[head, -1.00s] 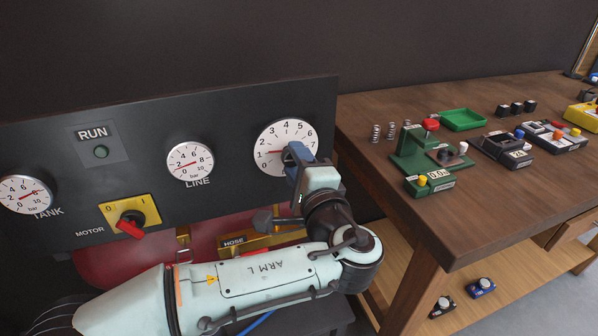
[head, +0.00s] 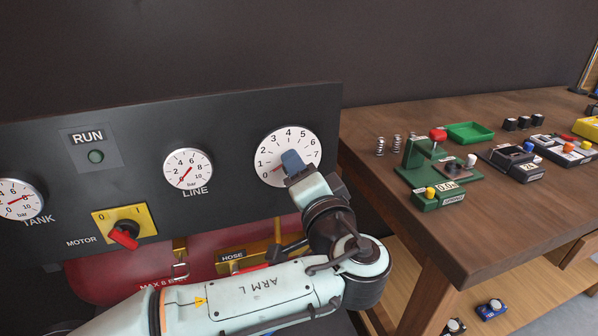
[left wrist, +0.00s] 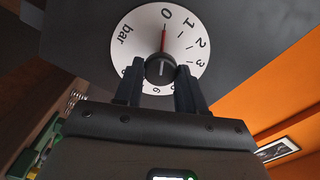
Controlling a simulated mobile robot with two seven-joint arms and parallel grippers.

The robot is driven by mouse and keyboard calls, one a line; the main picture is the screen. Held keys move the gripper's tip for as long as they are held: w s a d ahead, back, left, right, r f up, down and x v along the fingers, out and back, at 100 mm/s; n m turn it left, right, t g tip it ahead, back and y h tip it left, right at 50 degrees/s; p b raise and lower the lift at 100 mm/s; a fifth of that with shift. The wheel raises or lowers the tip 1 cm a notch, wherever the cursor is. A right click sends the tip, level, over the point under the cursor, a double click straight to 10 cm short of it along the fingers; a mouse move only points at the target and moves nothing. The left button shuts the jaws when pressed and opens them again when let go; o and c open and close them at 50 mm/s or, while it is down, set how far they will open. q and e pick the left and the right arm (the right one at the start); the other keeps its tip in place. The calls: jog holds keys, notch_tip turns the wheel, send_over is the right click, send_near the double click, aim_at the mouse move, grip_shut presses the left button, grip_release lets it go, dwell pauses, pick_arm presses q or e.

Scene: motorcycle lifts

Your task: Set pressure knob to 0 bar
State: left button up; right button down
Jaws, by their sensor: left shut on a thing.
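The pressure knob (left wrist: 160,68) is a dark round knob with a red pointer at the centre of a white dial (head: 272,142) marked in bar. In the left wrist view the red pointer (left wrist: 163,42) points at or very near the 0 mark. My left gripper (left wrist: 160,80) is shut on the knob, with one dark finger on each side. In the head view this gripper (head: 291,162) covers most of the knob. The LINE gauge (head: 188,169) has its red needle pointing to the lower left, near 0. My right gripper is not in view.
The dark panel also carries the TANK gauge (head: 20,199), the RUN lamp (head: 96,157) and a red MOTOR switch (head: 124,235) on a yellow plate. A red tank (head: 120,272) lies below. A wooden bench (head: 400,225) with several small devices stands at the right.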

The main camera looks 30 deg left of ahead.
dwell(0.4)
pick_arm(q)
jog(key=o, duration=1.1)
jog(key=shift+c, duration=0.2)
jog(key=p+v, duration=0.2)
jog(key=v, duration=1.1)
jog(key=shift+d, duration=0.2)
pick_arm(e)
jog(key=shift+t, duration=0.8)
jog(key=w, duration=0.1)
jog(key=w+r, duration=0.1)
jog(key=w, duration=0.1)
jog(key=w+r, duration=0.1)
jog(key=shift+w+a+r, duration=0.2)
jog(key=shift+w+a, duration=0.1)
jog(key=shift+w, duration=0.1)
pick_arm(q)
jog(key=shift+s, duration=0.15)
